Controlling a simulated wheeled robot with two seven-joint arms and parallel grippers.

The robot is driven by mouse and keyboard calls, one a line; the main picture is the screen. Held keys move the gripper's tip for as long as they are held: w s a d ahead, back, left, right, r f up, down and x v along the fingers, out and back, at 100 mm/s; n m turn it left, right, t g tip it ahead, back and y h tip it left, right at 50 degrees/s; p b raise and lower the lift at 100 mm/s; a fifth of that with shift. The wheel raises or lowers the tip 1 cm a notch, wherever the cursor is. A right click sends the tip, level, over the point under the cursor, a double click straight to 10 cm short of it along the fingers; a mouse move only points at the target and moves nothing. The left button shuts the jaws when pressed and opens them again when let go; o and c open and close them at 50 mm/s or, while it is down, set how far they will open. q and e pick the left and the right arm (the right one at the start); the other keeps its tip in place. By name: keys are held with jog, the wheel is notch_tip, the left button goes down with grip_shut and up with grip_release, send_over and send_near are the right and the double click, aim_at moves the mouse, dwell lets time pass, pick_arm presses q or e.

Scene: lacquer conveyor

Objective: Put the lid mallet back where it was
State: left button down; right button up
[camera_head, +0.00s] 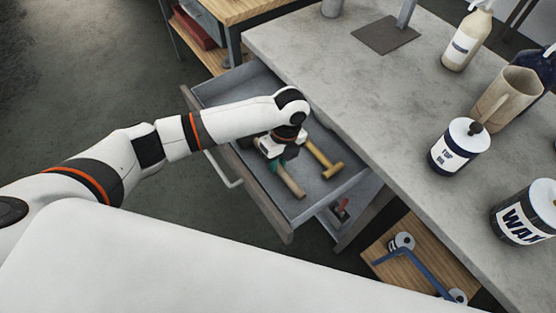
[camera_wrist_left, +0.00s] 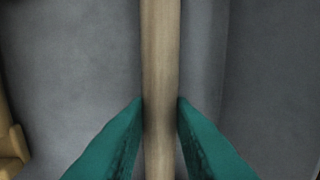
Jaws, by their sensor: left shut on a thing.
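My left gripper (camera_head: 277,165) is down at the open drawer (camera_head: 217,91) and shut on a round wooden handle (camera_head: 292,182). In the left wrist view the handle (camera_wrist_left: 160,60) runs upright between the teal fingertips (camera_wrist_left: 160,105). The held tool's head is hidden, so I cannot tell for sure that it is the lid mallet. A yellow mallet-shaped tool (camera_head: 324,160) lies in the drawer to the right of my gripper. A yellow piece (camera_wrist_left: 12,145) shows at the left edge of the wrist view. My right gripper is not in view.
The drawer is pulled out from under the grey worktop (camera_head: 370,100). A wooden shelf (camera_head: 385,255) holds a blue tool (camera_head: 430,270).

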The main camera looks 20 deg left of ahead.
pick_arm(q)
jog(key=c, duration=1.3)
grip_release()
jog(key=shift+o, duration=0.2)
jog(key=v, duration=1.2)
jog(key=shift+b, duration=0.35)
jog(key=shift+s+r, duration=0.1)
